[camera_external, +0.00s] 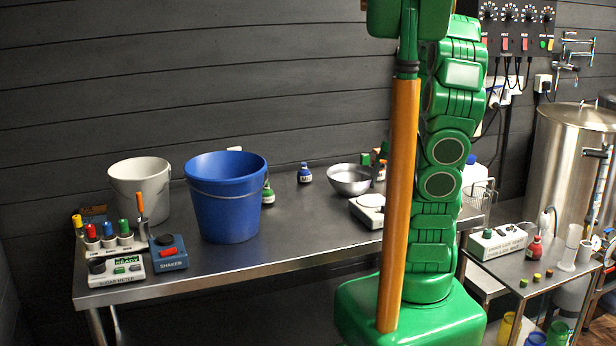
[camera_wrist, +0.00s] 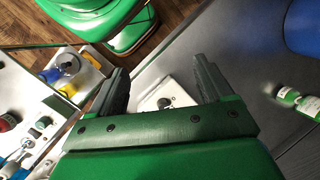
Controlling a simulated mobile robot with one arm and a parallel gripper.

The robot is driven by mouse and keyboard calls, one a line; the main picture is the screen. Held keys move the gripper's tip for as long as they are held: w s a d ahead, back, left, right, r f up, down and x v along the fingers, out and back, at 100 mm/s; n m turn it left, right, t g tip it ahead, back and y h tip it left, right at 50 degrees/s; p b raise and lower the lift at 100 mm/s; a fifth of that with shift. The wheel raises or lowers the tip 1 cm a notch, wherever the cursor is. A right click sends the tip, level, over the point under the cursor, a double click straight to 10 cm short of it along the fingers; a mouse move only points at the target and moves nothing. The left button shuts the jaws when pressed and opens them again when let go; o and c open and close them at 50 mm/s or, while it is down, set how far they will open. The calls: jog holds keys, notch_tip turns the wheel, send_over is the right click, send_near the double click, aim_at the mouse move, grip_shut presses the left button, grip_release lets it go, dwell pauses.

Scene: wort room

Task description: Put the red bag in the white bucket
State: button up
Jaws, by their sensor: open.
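The white bucket (camera_external: 140,192) stands upright on the back left of the steel table, left of and partly behind the blue bucket. I cannot make out a red bag in either view. My gripper (camera_wrist: 163,78) is open and empty in the wrist view, with its two dark fingers spread above the table edge. A white device with a black knob (camera_wrist: 170,97) shows below and between the fingers. The gripper's fingers do not show in the external view, where the raised arm runs up to the top edge.
The blue bucket (camera_external: 225,200) stands right of the white one. A steel bowl (camera_external: 349,180) and small bottles stand farther right. A shaker (camera_external: 168,254) and sugar meter (camera_external: 116,271) line the front left. A side table (camera_external: 518,288) holds more items. The table's middle front is clear.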

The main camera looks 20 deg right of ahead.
jog(key=s+a+r+n+h, duration=0.3)
jog(key=s+n, duration=0.2)
jog(key=n, duration=0.1)
jog(key=shift+s+r+h, duration=0.15)
jog(key=shift+r+h, duration=0.15)
jog(key=shift+h, duration=0.1)
